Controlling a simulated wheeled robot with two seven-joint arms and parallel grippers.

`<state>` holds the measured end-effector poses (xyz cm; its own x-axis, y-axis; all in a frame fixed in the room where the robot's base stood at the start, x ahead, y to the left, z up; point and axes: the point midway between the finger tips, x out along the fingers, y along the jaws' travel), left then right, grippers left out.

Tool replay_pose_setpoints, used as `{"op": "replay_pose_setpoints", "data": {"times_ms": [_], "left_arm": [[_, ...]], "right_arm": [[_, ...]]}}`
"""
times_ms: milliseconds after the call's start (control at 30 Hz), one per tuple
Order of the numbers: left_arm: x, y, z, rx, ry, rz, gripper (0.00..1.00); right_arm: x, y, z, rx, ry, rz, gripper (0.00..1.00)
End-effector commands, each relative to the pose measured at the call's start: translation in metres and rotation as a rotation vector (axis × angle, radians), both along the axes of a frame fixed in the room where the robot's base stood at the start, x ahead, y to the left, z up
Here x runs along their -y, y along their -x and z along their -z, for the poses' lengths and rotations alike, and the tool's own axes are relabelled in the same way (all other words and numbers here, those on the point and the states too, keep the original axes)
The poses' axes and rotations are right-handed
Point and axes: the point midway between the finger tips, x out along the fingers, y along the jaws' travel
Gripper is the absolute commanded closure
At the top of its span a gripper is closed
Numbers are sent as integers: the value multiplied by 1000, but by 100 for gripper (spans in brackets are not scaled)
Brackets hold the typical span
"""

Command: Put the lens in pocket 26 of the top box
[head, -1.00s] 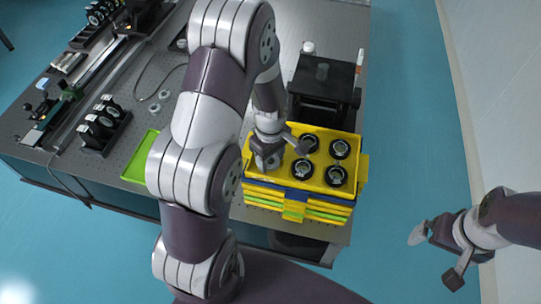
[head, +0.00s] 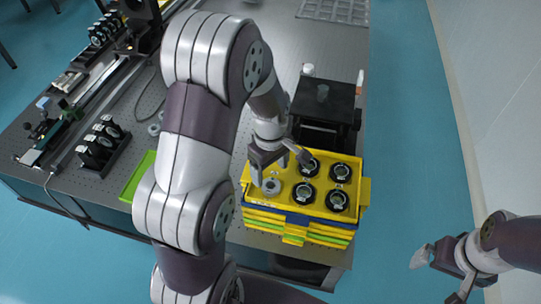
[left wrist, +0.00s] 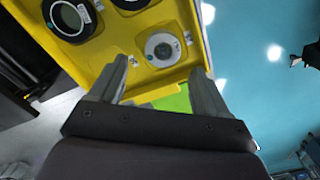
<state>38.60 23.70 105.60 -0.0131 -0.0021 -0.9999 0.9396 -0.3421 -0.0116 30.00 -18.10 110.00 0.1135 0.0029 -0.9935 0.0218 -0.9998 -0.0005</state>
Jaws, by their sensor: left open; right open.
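My right gripper (head: 439,272) is open and empty, off to the right over the floor. Pocket numbers are not readable.
The box tops a stack of yellow, blue and green boxes near the table's front edge. A black stand (head: 325,103) is behind it. A green tray (head: 138,177), mounted optics (head: 101,142) and a long rail fill the left side, partly behind my left arm.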

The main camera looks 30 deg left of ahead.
Motion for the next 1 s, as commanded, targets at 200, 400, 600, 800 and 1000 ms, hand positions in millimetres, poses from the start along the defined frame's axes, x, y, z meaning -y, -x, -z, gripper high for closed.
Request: {"op": "replay_pose_setpoints", "data": {"times_ms": [200,400,600,800,1000], "left_arm": [[0,-3,-52,9,-1,0,23],[11,11,-65,23,-2,192,23],[45,68,-43,95,-35,976,23],[53,87,-36,116,-59,1250,23],[52,87,-36,116,-59,1246,23]], "right_arm": [[0,0,7,0,0,0,0],[0,0,7,0,0,0,0],[0,0,7,0,0,0,0],[0,0,7,0,0,0,0],[0,0,7,0,0,0,0]]}}
